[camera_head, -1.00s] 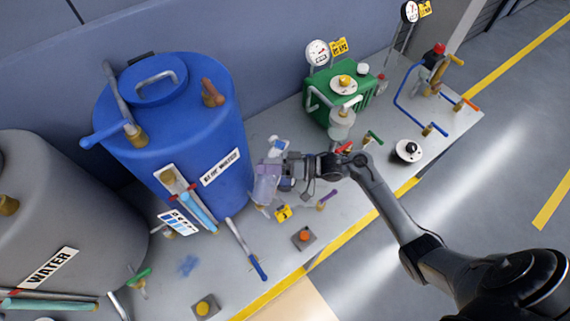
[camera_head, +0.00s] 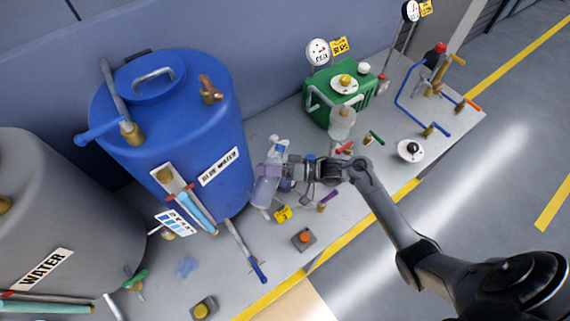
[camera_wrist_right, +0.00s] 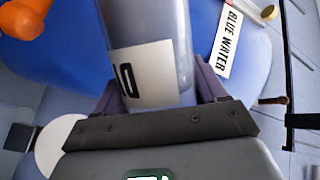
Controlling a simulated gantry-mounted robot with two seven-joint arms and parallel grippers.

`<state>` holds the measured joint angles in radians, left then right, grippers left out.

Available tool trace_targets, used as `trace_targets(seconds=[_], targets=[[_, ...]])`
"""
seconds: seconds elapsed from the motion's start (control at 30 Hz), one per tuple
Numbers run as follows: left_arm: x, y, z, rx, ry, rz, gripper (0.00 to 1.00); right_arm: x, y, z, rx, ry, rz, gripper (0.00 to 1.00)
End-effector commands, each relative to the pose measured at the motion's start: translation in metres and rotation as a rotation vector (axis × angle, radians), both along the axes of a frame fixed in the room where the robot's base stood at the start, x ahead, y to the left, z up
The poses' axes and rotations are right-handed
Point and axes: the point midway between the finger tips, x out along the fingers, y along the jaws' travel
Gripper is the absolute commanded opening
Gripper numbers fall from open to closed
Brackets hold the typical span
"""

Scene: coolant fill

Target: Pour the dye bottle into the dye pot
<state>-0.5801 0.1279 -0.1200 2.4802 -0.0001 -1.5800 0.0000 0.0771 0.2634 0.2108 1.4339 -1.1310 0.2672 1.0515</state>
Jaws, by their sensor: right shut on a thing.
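My right gripper (camera_head: 276,177) is shut on a translucent, pale bottle (camera_head: 266,191) beside the blue drum, above the bench. In the right wrist view the bottle (camera_wrist_right: 152,40) stands between the two fingers (camera_wrist_right: 160,100), with a white label whose dark lettering is partly cut off. A small clear and blue-white item (camera_head: 279,146) shows just behind the gripper; I cannot tell whether it is part of the bottle. I cannot clearly make out a dye pot. My left gripper is not in view.
The blue drum (camera_head: 165,110) labelled BLUE WATER stands close left of the gripper. A grey WATER tank (camera_head: 60,215) is further left. A green box (camera_head: 340,98) with gauges stands at the back right. Valve handles and buttons are spread over the grey bench (camera_head: 345,195).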

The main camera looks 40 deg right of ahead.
Motion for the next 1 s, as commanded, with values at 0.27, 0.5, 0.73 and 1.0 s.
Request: trace_targets(seconds=[0.27, 0.5, 0.73, 1.0], targets=[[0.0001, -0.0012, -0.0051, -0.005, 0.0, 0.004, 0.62, 0.0001, 0.0006, -0.0034, 0.029, 0.013, 0.0, 0.22], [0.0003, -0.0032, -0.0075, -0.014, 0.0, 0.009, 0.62, -0.0001, 0.0015, -0.0055, 0.047, 0.023, 0.0, 0.22], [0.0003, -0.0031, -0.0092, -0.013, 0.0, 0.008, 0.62, -0.0003, 0.0018, -0.0068, 0.057, 0.029, 0.0, 0.22], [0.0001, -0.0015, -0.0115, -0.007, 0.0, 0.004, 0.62, -0.0005, 0.0018, -0.0085, 0.07, 0.036, 0.0, 0.22]])
